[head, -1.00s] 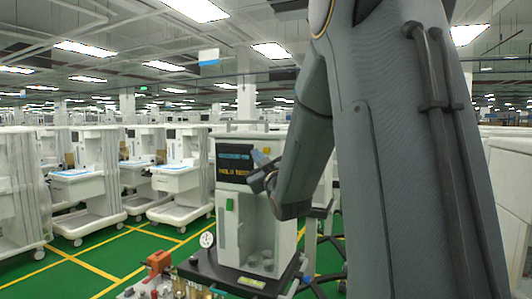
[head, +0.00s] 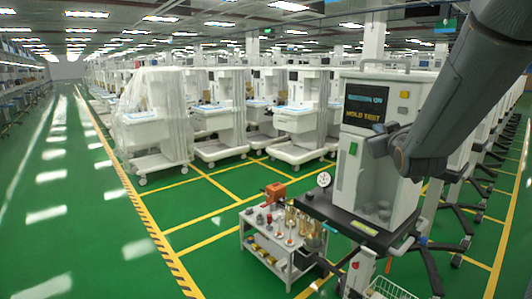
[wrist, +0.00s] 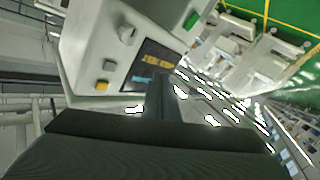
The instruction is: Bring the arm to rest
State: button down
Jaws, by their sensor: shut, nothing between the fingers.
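My arm (head: 470,85) comes in from the upper right of the head view and reaches down to the left. Its wrist end is in front of the upper part of a white anaesthesia cart (head: 408,95), beside its dark display (head: 364,112). In the wrist view my gripper (wrist: 162,82) is shut and empty. It points toward the cart's display (wrist: 150,66), which shows yellow and blue text. I cannot tell the gap between the fingertips and the cart. In the head view the fingers are hard to make out.
A small white trolley (head: 245,244) with fittings and an orange block (head: 275,190) stands left of the cart, near a round gauge (head: 324,180). A wire basket (head: 390,290) is low in front. Plastic-wrapped carts (head: 150,120) stand behind. The green floor (head: 85,220) at left is open.

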jog(key=s+a+f+m+g+y, duration=0.1)
jog(key=s+a+f+g, duration=0.4)
jog(key=f, duration=0.4)
jog(key=s+a+f+m+g+y, duration=0.1)
jog(key=s+a+f+g, duration=0.25)
jog(key=s+f, duration=0.4)
jog(key=s+a+f+g, duration=0.3)
jog(key=s+f, duration=0.2)
jog(key=s, duration=0.4)
jog(key=s+a+f+g, duration=0.4)
jog(key=s+f, duration=0.1)
jog(key=s, duration=0.4)
jog(key=shift+a+y, duration=0.25)
jog(key=shift+y, duration=0.15)
jog(key=shift+w+f+g, duration=0.1)
jog(key=shift+g, duration=0.15)
